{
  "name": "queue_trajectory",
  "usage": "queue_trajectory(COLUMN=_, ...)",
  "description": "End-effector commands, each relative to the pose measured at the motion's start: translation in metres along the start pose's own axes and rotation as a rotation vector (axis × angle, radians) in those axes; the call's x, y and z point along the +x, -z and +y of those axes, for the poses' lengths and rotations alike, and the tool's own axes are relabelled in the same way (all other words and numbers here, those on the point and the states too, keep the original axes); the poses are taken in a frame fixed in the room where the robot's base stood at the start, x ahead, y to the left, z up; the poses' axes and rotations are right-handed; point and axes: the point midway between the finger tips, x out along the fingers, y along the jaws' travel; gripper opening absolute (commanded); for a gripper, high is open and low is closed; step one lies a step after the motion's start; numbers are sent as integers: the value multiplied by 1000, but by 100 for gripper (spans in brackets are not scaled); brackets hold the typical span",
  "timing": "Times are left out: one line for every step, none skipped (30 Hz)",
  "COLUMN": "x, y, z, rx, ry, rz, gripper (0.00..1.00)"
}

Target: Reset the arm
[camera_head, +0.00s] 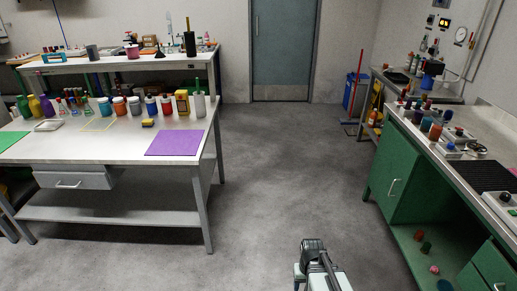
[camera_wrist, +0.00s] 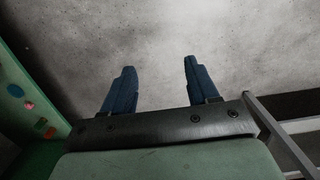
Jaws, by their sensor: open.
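My gripper (camera_wrist: 157,82) shows in the wrist view with its two blue fingers spread apart. Nothing is between them, and only bare grey floor lies beyond. In the head view, part of my arm shows at the bottom centre, over the floor; the fingers cannot be made out there. No drying oven can be made out in either view.
A white workbench (camera_head: 100,150) with bottles, jars and a purple mat (camera_head: 174,142) stands at the left. A green cabinet (camera_head: 395,165) with a cluttered top stands at the right. The floor (camera_head: 285,170) between them is clear back to a grey door (camera_head: 283,50).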

Motion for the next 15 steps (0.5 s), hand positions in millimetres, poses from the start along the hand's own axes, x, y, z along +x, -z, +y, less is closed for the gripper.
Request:
queue_trajectory(x=10, y=-9, z=0, rx=1, ry=0, rz=-21, gripper=59)
queue_trajectory(x=16, y=-13, z=0, rx=1, ry=0, rz=-33, gripper=59)
queue_trajectory(x=24, y=-20, z=0, rx=2, ry=0, rz=-50, gripper=59)
queue_trajectory(x=30, y=-26, z=0, rx=2, ry=0, rz=-65, gripper=59)
queue_trajectory(x=36, y=-32, z=0, rx=2, ry=0, rz=-78, gripper=59)
queue_trajectory(x=46, y=-41, z=0, rx=2, ry=0, rz=-99, gripper=59)
queue_trajectory(x=52, y=-48, z=0, rx=3, ry=0, rz=-114, gripper=59)
queue_trajectory(x=59, y=-54, z=0, rx=3, ry=0, rz=-129, gripper=59)
queue_trajectory(x=67, y=-63, z=1, rx=3, ry=0, rz=-149, gripper=59)
queue_trajectory(x=73, y=-70, z=1, rx=3, ry=0, rz=-164, gripper=59)
queue_trajectory(x=79, y=-77, z=1, rx=4, ry=0, rz=-179, gripper=59)
queue_trajectory(x=87, y=-86, z=1, rx=4, ry=0, rz=-199, gripper=59)
queue_trajectory(x=93, y=-94, z=1, rx=4, ry=0, rz=-214, gripper=59)
queue_trajectory(x=99, y=-101, z=1, rx=4, ry=0, rz=-229, gripper=59)
queue_trajectory(x=106, y=-111, z=1, rx=4, ry=0, rz=-249, gripper=59)
